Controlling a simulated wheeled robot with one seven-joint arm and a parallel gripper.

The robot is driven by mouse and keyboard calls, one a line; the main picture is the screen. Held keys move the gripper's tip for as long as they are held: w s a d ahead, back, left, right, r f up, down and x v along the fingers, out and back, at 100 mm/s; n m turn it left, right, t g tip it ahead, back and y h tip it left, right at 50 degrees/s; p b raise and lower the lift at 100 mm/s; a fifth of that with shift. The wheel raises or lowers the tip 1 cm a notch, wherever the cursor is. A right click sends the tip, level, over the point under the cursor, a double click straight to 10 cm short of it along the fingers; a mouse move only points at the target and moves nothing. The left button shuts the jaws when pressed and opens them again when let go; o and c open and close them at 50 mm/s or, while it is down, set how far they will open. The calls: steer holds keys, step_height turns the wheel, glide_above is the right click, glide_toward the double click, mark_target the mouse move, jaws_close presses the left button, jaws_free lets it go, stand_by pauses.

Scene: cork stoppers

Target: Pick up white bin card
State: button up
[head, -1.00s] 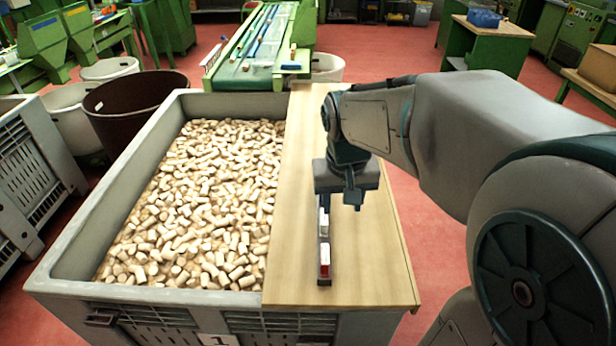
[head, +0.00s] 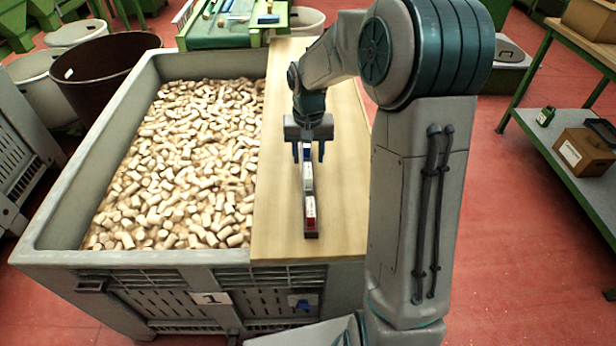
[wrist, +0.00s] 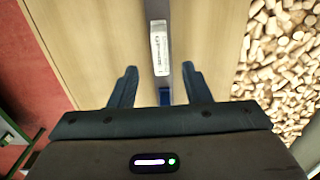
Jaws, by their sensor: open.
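My gripper (head: 308,157) is open and empty above the far end of the holder, nearest the blue card. In the wrist view its fingers (wrist: 158,70) lie on either side of the holder's line, with the blue card (wrist: 165,97) lower down between them. The height gap is unclear.
The wooden board (head: 345,205) covers the right side of a grey crate (head: 45,245) full of corks (head: 180,170). A brown bin (head: 105,80) and a green conveyor (head: 220,32) stand behind. A green-framed shelf (head: 575,150) stands at right. The board beside the holder is clear.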

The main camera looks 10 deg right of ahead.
mark_target(308, 170)
steer(key=shift+s+a+f, duration=0.1)
steer(key=shift+s+f, duration=0.05)
steer(key=shift+f, duration=1.45)
steer(key=shift+s+f, duration=0.1)
steer(key=shift+f, duration=1.45)
steer(key=shift+c, duration=0.3)
jaws_close()
